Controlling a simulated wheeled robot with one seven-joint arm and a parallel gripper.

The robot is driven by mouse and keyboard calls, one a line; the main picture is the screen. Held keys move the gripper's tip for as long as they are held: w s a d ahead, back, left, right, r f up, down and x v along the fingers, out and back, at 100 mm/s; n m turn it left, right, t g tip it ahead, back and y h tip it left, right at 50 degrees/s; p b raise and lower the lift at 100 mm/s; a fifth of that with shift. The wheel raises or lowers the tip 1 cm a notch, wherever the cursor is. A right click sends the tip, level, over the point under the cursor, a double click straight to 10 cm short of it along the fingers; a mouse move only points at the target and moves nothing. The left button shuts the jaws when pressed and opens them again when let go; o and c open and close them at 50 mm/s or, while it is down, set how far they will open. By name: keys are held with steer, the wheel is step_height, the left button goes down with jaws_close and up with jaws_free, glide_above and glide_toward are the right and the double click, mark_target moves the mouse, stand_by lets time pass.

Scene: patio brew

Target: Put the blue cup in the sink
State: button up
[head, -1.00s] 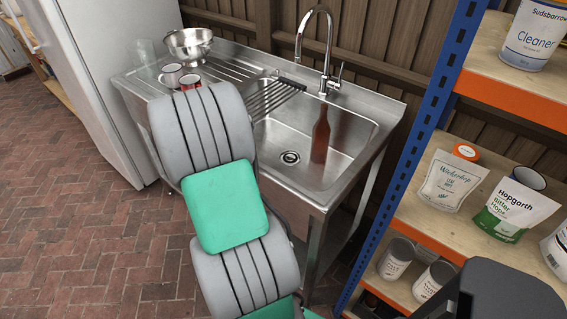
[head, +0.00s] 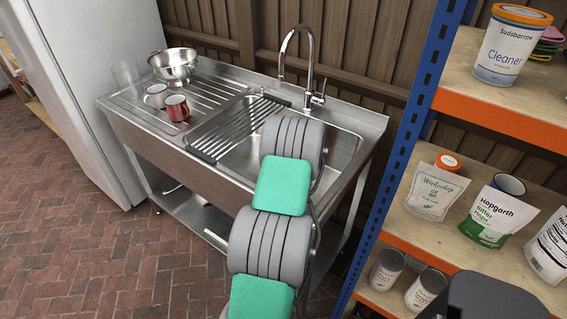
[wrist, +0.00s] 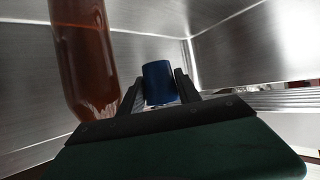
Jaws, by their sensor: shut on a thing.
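The blue cup (wrist: 158,83) is between the two fingers of my gripper (wrist: 160,88) in the wrist view, and the gripper is shut on it. Metal walls of the sink (wrist: 250,45) surround it there, so the cup is within the basin; whether it touches the bottom I cannot tell. A brown bottle (wrist: 84,60) stands just left of the gripper. In the head view the steel sink (head: 345,150) shows at centre right, and my arm hides the gripper, the cup and the bottle.
A slatted rack (head: 237,128) lies across the basin's left side. A white mug (head: 155,96), a red mug (head: 177,108) and a metal colander (head: 174,66) stand on the drainboard. A tall tap (head: 312,65) rises behind the basin. Shelving with a blue post (head: 405,150) stands right.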

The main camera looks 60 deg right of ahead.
step_height(320, 180, down, 9)
steer(key=shift+r+p, duration=0.15)
steer(key=shift+p, duration=0.2)
steer(key=shift+f+b, duration=0.3)
steer(key=shift+b, duration=0.15)
steer(key=shift+f+b, duration=0.35)
steer(key=shift+b, duration=0.15)
steer(key=shift+r, duration=0.1)
steer(key=o, duration=1.3)
